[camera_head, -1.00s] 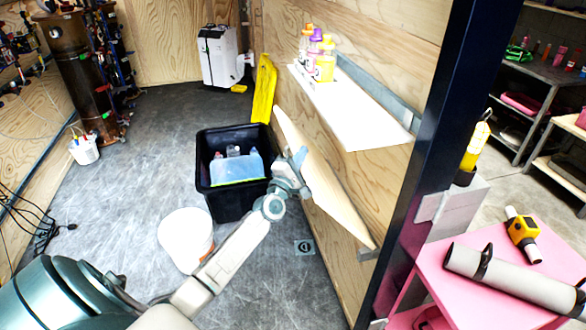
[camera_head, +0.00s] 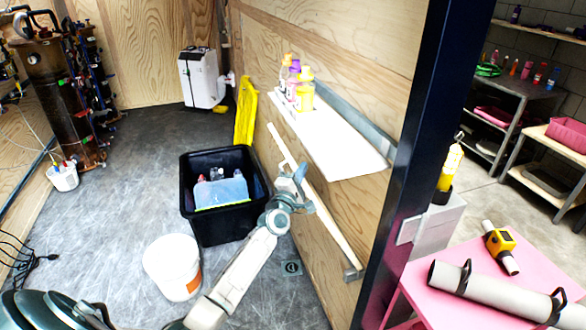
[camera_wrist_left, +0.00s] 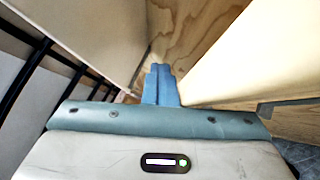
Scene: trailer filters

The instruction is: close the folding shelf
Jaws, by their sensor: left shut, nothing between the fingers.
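The folding shelf is a pale wooden panel (camera_head: 325,205) on the plywood wall, below a white shelf. In the head view it shows as a narrow slanting strip, nearly edge-on. My left gripper (camera_head: 299,178) is at its outer side, near the middle of its length; contact is unclear there. In the left wrist view the blue fingers (camera_wrist_left: 160,85) are shut and empty. They point at plywood between two pale panels, one at left and one at right (camera_wrist_left: 245,60). My right gripper is out of view.
The white shelf (camera_head: 335,135) above carries several bottles (camera_head: 303,90). A black bin (camera_head: 190,205) and a white bucket (camera_head: 172,268) stand on the floor beside my left arm. A dark post (camera_head: 415,150) and a pink table (camera_head: 500,295) are at right. Floor farther left is mostly clear.

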